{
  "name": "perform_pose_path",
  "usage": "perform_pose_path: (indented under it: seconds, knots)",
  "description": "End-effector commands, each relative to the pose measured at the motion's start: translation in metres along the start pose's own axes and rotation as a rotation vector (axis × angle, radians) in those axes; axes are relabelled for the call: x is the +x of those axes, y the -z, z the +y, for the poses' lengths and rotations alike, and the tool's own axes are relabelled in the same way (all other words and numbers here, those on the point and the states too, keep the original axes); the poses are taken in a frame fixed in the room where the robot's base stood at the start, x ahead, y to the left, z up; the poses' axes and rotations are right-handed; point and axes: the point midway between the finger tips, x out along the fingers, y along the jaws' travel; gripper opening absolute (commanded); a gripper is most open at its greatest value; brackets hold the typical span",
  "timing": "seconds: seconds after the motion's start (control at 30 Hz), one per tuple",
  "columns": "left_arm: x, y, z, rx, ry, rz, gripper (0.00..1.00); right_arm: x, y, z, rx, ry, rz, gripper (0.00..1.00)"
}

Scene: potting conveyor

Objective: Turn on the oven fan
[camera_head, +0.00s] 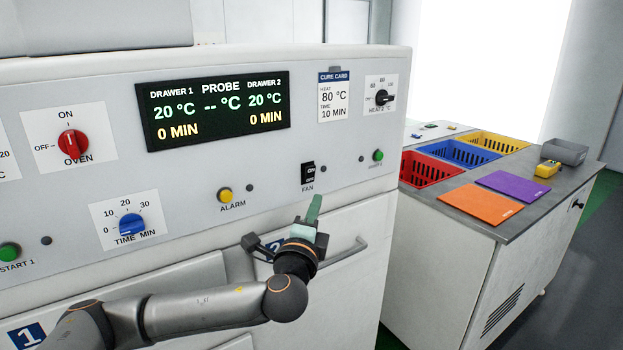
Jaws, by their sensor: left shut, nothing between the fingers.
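The oven fan switch (307,174) is a small black rocker marked FAN on the grey oven panel (185,185), right of the yellow ALARM button (224,195). Its upper half is marked ON; which half is pressed is too small to tell. My left gripper (315,201) has green fingers, shut and empty, pointing up just below and slightly right of the switch. A small gap shows between the fingertips and the switch in the picture; the depth between them is unclear. My right gripper is out of view.
A drawer handle (345,251) sticks out behind my left wrist. The red OVEN knob (72,143) points to ON. A green button (378,155) sits right of the switch. A side counter (477,225) holds red, blue and yellow baskets and coloured mats.

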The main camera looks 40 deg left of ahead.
Motion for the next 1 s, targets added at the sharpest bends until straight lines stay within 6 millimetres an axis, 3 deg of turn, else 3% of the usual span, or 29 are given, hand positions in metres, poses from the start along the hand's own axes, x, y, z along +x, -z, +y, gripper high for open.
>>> perform_pose_path:
  seconds: [0.33, 0.4, 0.63, 1.0]
  knots:
    - [0.066, 0.000, -0.002, -0.002, 0.001, -0.002, 0.00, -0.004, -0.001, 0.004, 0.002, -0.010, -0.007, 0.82]
    - [0.074, -0.009, -0.001, 0.003, 0.000, -0.003, 0.00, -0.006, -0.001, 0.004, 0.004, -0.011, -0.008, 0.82]
    - [0.091, -0.026, 0.000, 0.001, 0.000, 0.000, 0.00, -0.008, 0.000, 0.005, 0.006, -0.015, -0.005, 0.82]
    - [0.094, -0.028, 0.000, -0.001, 0.000, 0.002, 0.00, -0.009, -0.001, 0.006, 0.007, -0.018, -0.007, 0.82]
